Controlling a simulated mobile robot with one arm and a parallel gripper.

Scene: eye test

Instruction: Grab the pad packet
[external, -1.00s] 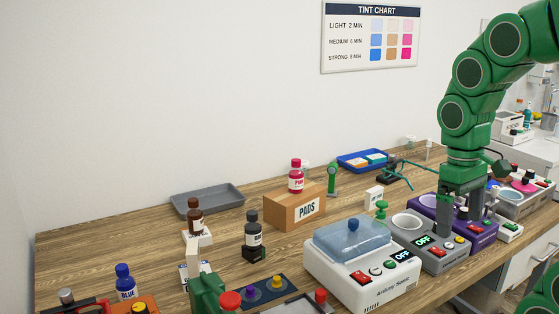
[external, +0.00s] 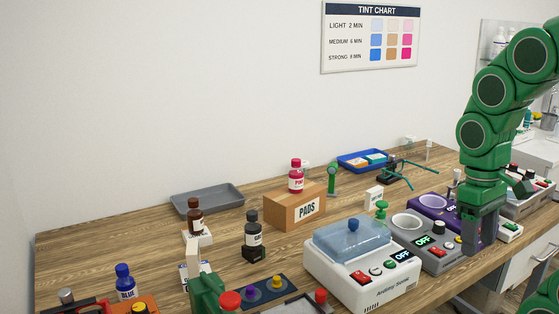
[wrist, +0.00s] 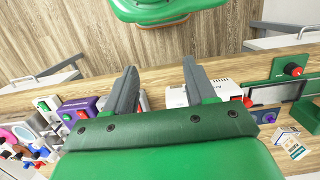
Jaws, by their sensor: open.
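A cardboard box labelled PADS (external: 296,208) stands on the bench in the external view, with a pink-labelled bottle (external: 296,178) on top. No separate packet is clearly readable as the pad packet. Small flat packets (external: 376,158) lie in a blue tray (external: 345,161) at the back; their labels are too small to read. My gripper (external: 480,236) points down near the front of the purple machine, well right of the PADS box and the tray. In the wrist view my gripper (wrist: 160,68) has its fingers apart with nothing between them.
A white unit with a blue lid (external: 345,270), a grey machine (external: 432,254) and a purple machine (external: 440,207) line the bench front. A green stand with thin arms (external: 398,172) is near the blue tray. A grey tray (external: 207,200) sits back left.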

